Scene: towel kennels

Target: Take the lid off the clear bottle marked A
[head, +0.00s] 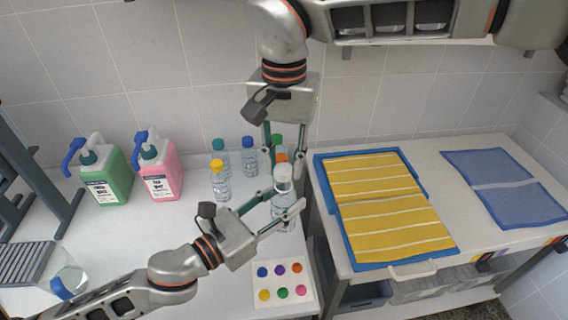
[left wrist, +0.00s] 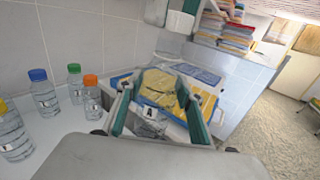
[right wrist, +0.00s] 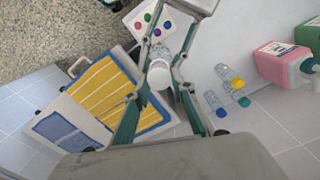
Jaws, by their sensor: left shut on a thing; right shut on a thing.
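The clear bottle marked A (head: 284,217) stands upright over the right part of the white table. Its letter label (left wrist: 147,114) shows in the left wrist view. My left gripper (head: 287,197) is shut around the bottle's body from the left. A white lid (head: 283,171) is at the bottle's top, and it also shows in the right wrist view (right wrist: 158,77). My right gripper (head: 282,176) reaches down from above and is shut on the lid. I cannot tell whether there is a gap between lid and bottle neck.
Several capped bottles stand just behind, including a yellow-capped (head: 219,184) and a blue-capped one (head: 249,158). Green (head: 108,178) and pink (head: 160,175) jugs stand at left. A board with coloured dots (head: 271,301) lies in front. Yellow striped towels (head: 385,205) lie at right.

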